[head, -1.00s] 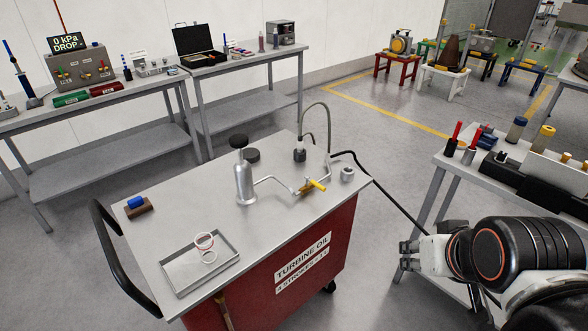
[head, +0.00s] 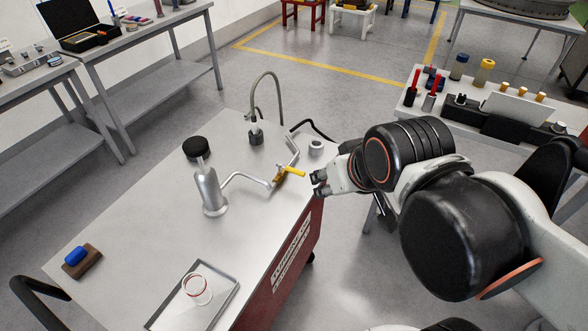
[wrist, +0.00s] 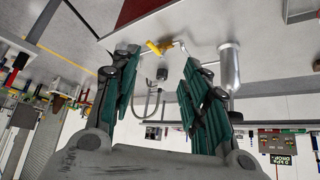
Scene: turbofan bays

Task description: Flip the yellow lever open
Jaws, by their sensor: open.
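The yellow lever (head: 291,171) sits on a brass valve in the pipe between the silver hand pump (head: 209,191) and the grey hose (head: 262,88) on the cart top. It points right, toward the cart's right edge. My gripper (head: 317,183) is just right of the lever's free end, apart from it, open and empty. In the wrist view, the picture appears upside down; the lever (wrist: 155,47) shows beyond and between the open fingers (wrist: 155,85), nearer the left finger. The pump shows to the right there.
A tool table (head: 408,110) stands behind my arm at right.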

